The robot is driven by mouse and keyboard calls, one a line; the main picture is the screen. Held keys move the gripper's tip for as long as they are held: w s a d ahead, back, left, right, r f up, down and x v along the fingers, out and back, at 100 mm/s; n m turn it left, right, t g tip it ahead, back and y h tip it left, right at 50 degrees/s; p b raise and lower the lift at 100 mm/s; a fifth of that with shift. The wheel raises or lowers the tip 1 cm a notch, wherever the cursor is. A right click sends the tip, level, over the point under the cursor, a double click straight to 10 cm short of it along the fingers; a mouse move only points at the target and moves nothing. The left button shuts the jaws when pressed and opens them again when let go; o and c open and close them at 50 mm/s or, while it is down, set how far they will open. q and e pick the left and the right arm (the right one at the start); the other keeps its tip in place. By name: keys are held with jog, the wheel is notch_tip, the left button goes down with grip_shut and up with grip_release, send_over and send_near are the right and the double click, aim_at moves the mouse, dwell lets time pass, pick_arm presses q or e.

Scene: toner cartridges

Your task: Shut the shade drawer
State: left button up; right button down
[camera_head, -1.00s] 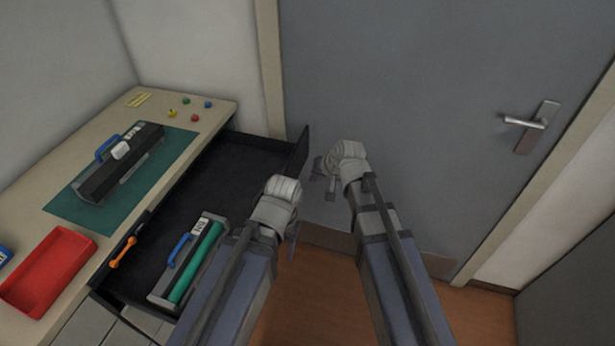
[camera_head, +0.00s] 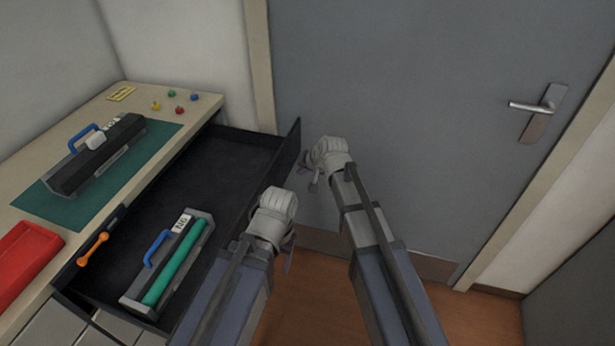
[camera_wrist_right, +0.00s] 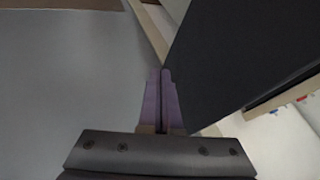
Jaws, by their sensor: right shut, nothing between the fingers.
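The shade drawer (camera_head: 232,160) is a black drawer pulled out from the desk, open toward the door. A cartridge with a teal roller (camera_head: 176,262) and blue handle lies in its near part. The drawer's front panel (camera_head: 288,155) stands at its right side and shows as a dark slab in the right wrist view (camera_wrist_right: 240,60). My right gripper (camera_head: 313,184) is shut and empty just outside this panel; its purple fingers show in the wrist view (camera_wrist_right: 163,92). I cannot tell if they touch it. My left gripper (camera_head: 289,260) is lower, near the panel's near end, its fingers mostly hidden.
The desk top holds a dark cartridge (camera_head: 88,160) on a green mat (camera_head: 150,150), a red tray (camera_head: 28,255) and several coloured pins (camera_head: 168,100). An orange handle (camera_head: 93,249) lies by the drawer's edge. A grey door (camera_head: 400,90) stands behind; floor (camera_head: 315,300) is clear.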

pick_arm(q)
jog(key=shift+f, duration=0.2)
pick_arm(e)
jog(key=shift+w+a+f, duration=0.1)
jog(key=shift+w+a, duration=0.15)
jog(key=shift+a, duration=0.4)
jog(key=shift+w+a+f, duration=0.1)
jog(key=shift+w+a, duration=0.2)
jog(key=shift+a, duration=0.4)
jog(key=shift+w+a, duration=0.25)
jog(key=shift+a, duration=0.4)
